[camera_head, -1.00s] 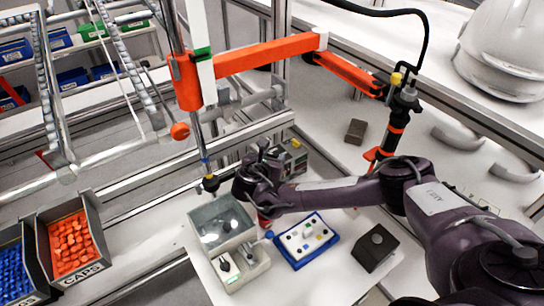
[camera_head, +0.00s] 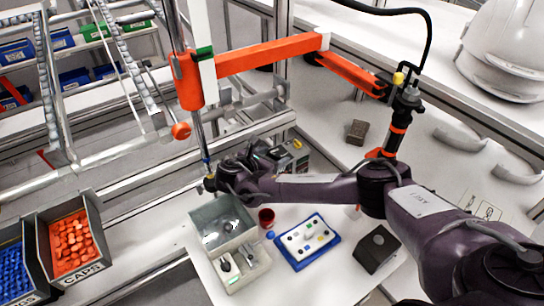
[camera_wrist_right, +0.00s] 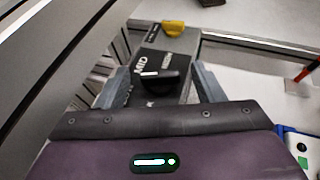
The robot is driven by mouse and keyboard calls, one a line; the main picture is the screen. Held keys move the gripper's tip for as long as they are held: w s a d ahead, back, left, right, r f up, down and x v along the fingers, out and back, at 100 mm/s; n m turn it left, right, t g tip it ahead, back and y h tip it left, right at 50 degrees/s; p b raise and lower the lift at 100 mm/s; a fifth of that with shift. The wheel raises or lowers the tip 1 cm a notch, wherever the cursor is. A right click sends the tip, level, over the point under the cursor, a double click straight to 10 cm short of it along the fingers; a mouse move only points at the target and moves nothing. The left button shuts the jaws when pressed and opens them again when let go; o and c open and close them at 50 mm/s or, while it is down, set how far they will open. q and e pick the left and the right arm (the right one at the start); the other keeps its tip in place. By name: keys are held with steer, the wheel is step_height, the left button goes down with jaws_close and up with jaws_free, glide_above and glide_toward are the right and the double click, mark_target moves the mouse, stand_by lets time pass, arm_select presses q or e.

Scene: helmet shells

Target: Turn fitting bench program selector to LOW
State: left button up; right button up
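The program selector is a dark box with a black knob (camera_wrist_right: 158,82) on its face, in the right wrist view. The knob carries a white stripe on its left part. Printed words, one reading MID, stand on the black face (camera_wrist_right: 165,57) beyond it; the print nearer the gripper is mostly hidden. My right gripper (camera_wrist_right: 160,88) is open, with one finger on each side of the knob and gaps showing between. In the head view the box (camera_head: 294,160) is partly hidden behind my right gripper (camera_head: 222,175). My left gripper is not in view.
A yellow part (camera_wrist_right: 174,28) sits at the box's far end. A grey open tray (camera_head: 238,262), a red cup (camera_head: 266,217) and a blue-rimmed board (camera_head: 307,240) lie nearby. An orange jointed arm (camera_head: 268,52) hangs over the bench. Bins of caps stand left.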

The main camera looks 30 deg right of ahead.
steer(key=b+v, duration=0.2)
steer(key=v, duration=0.5)
steer(key=shift+a+f+b, duration=0.1)
steer(key=shift+b, duration=0.3)
steer(key=shift+s+a+r, duration=0.2)
steer(key=shift+a, duration=0.05)
